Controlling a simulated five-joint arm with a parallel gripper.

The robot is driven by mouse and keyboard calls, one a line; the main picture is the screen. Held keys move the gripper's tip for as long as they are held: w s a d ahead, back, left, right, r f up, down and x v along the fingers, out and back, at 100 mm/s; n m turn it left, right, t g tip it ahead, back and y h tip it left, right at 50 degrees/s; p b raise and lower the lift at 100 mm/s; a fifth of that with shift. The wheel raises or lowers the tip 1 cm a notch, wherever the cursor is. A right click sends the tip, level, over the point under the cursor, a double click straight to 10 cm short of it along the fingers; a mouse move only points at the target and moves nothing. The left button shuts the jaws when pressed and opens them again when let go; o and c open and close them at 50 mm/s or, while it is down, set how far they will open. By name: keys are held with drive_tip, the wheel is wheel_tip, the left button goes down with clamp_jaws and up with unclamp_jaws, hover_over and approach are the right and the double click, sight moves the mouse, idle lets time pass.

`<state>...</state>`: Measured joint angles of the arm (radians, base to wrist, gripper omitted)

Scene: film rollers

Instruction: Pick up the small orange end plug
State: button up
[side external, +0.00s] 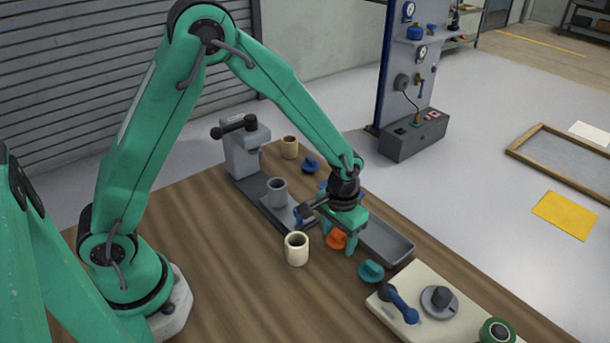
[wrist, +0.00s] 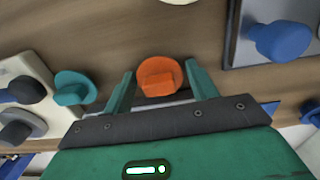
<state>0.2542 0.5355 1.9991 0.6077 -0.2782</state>
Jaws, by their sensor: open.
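The orange end plug (side external: 336,239) sits on the wooden table below my gripper (side external: 344,237) in the side external view, partly hidden by a finger. In the wrist view the orange end plug (wrist: 159,77) shows a round flange with a blocky knob, and it lies between the tips of my gripper (wrist: 161,82). The fingers are spread on both sides of it, with a gap showing at each side. My gripper is open and holds nothing. I cannot tell the exact height of the fingertips over the table.
A teal plug (side external: 371,271) lies close to the right, also in the wrist view (wrist: 74,88). A cream roller (side external: 297,248) stands to the left. A grey tray (side external: 388,243) lies behind. A cream board (side external: 392,307) with a blue-handled part is at front right. A blue knob (wrist: 281,40) is nearby.

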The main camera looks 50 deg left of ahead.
sight(339, 232)
drive_tip(key=shift+c, duration=0.2)
drive_tip(key=c, duration=0.7)
drive_tip(key=shift+o, duration=0.2)
drive_tip(key=shift+r, duration=0.1)
drive_tip(key=shift+r, duration=0.75)
wheel_tip(339, 232, up, 2)
drive_tip(key=shift+r, duration=0.15)
drive_tip(key=s+d+r, duration=0.7)
drive_tip(key=s+d, duration=0.1)
drive_tip(key=shift+s, duration=0.2)
drive_tip(key=shift+w, duration=0.1)
